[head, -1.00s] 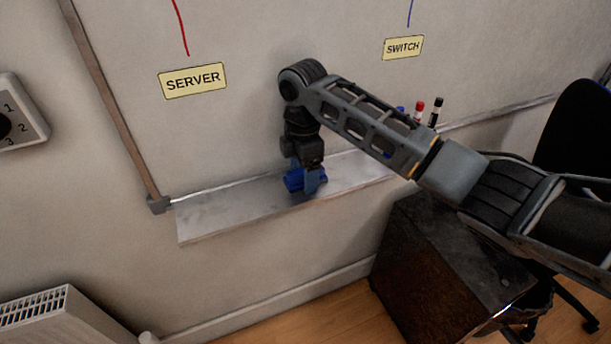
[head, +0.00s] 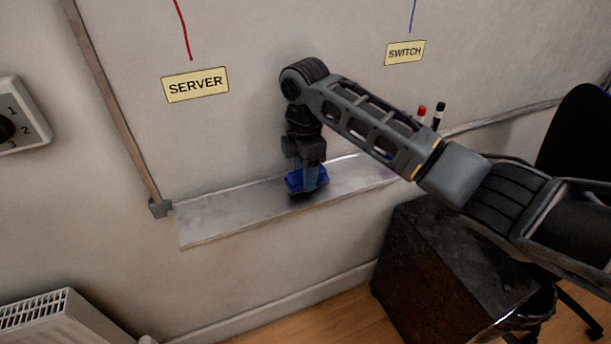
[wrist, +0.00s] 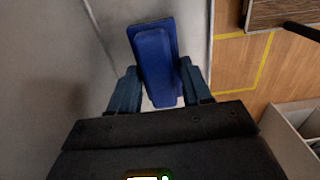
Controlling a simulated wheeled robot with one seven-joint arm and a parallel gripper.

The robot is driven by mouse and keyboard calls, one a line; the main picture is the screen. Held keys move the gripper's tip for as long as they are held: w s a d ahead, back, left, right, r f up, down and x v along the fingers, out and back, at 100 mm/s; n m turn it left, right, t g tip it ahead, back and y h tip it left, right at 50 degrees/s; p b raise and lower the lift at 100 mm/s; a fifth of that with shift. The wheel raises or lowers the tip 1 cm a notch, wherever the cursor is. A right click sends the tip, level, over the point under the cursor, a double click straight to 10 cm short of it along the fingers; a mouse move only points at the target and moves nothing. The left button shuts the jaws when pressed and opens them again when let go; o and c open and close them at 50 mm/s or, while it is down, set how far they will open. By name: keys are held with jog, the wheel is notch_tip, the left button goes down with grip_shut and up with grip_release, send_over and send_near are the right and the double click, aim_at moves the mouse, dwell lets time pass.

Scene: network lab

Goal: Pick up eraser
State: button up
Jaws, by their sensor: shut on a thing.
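The blue eraser (head: 300,181) is at the whiteboard's ledge in the head view, between the fingers of my gripper (head: 307,182). In the wrist view the eraser (wrist: 156,62) is long and blue, with my gripper's fingers (wrist: 158,90) on either side of its near end. My gripper points down and is shut on the eraser. Whether the eraser touches the ledge or hangs just above it is hard to tell; a dark patch shows under it.
The metal ledge (head: 215,214) runs along the whiteboard's bottom and is bare left of my gripper. Red and black markers (head: 437,117) stand farther right. A dark cabinet (head: 440,265) is below right, a radiator (head: 55,318) low left, and a chair (head: 580,145) at the right edge.

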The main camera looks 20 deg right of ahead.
jog(key=r, duration=0.2)
jog(key=d+r, duration=0.1)
jog(key=shift+s+r+b, duration=0.3)
jog(key=shift+r+b, duration=0.05)
jog(key=shift+b, duration=0.05)
jog(key=s+d+r, duration=0.5)
jog(key=d+r, duration=0.1)
jog(key=d, duration=0.2)
jog(key=shift+s+d+r+p, duration=0.2)
jog(key=shift+s+d+p, duration=0.2)
